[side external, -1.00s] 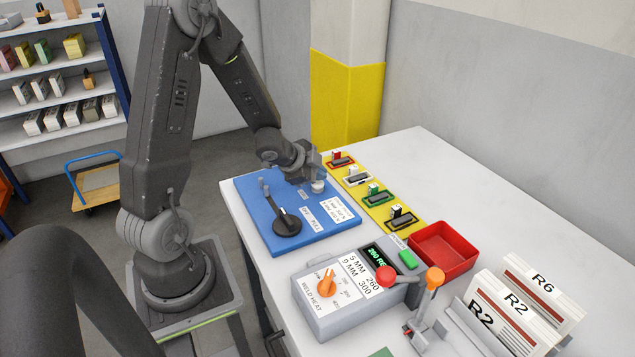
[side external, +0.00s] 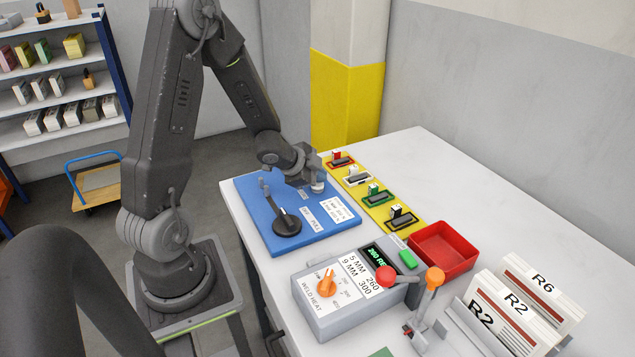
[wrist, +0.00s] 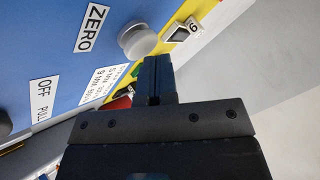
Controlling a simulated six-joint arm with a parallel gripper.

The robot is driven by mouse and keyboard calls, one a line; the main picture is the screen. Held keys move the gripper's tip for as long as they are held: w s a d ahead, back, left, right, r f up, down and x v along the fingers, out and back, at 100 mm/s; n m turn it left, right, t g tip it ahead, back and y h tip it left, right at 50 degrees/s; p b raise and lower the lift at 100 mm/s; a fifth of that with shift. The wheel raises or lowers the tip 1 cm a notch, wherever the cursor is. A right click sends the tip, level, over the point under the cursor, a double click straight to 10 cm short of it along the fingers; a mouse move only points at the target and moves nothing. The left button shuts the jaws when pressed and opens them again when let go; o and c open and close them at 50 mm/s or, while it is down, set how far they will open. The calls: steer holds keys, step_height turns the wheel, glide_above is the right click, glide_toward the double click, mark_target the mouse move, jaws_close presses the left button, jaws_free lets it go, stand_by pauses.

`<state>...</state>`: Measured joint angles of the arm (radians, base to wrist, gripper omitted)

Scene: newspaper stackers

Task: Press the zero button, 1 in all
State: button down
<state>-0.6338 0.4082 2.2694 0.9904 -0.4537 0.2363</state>
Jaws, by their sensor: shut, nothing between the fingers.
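The zero button is a pale grey round knob (wrist: 137,40) beside the ZERO label (wrist: 91,28) on the blue panel (wrist: 50,50) in the wrist view. In the side view the button (side external: 318,188) is at the far right part of the blue panel (side external: 265,185), partly covered by my gripper. My gripper (side external: 317,177) is just above it, fingers shut and empty. In the wrist view the dark fingertips (wrist: 156,62) appear right at the button's lower right edge. I cannot tell whether they touch it.
A black rotary lever (side external: 286,222) with an OFF/PULL label is on the same panel. A yellow strip (side external: 378,207) with several coloured slots runs alongside. A grey weld heat box (side external: 345,300), a red tray (side external: 445,252) and newspaper stacks (side external: 510,310) stand nearer the camera.

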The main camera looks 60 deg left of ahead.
mark_target(318, 185)
stand_by(0.4)
steer(key=shift+r, duration=0.8)
steer(key=shift+r, duration=2.55)
